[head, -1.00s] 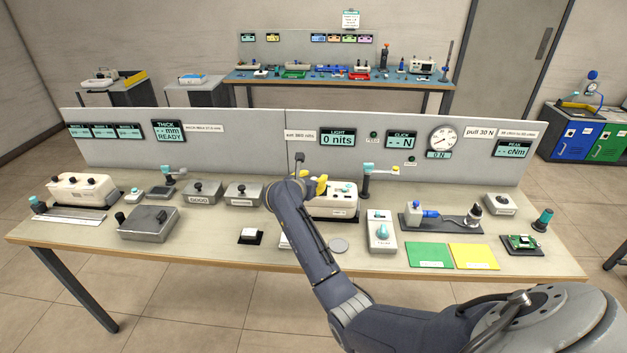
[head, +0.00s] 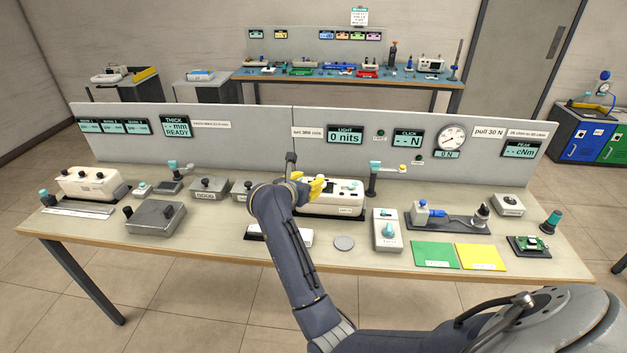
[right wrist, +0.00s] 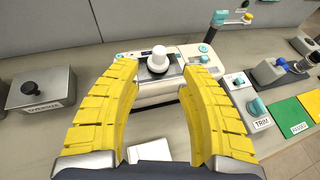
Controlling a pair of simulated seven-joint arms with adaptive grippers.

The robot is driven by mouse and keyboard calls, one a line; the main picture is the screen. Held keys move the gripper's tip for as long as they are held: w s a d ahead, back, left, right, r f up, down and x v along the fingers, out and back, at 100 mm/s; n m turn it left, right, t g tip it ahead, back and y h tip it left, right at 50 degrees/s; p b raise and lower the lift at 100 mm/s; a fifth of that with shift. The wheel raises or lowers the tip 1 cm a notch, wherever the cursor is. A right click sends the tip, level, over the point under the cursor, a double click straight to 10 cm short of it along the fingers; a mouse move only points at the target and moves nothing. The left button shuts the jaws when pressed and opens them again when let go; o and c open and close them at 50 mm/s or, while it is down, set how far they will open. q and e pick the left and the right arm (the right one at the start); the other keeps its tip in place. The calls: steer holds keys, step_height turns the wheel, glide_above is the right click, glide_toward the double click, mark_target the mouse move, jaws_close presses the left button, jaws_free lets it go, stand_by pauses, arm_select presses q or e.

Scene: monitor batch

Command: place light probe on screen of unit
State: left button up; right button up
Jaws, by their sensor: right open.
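A white rounded knob-like piece with a grey base (right wrist: 157,62), which looks like the light probe, stands upright on the white bench instrument (right wrist: 120,66). My right gripper (right wrist: 160,82) has yellow fingers spread apart on either side of that piece in the right wrist view, with nothing clearly held. In the head view the right gripper (head: 309,188) is at the left end of the white instrument (head: 345,208), and the arm hides part of it. A low white block (head: 297,237), possibly the unit, lies in front, partly behind my forearm; I cannot make out its screen. My left gripper is not seen.
The trim box (head: 386,231) stands to the right, with green (head: 435,255) and yellow (head: 480,257) mats beyond. A teal-topped post (head: 373,180) rises behind the instrument. Grey boxes (head: 155,217) stand to the left. The light display (head: 346,135) reads 0 nits.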

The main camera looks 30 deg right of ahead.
steer(key=shift+v, duration=1)
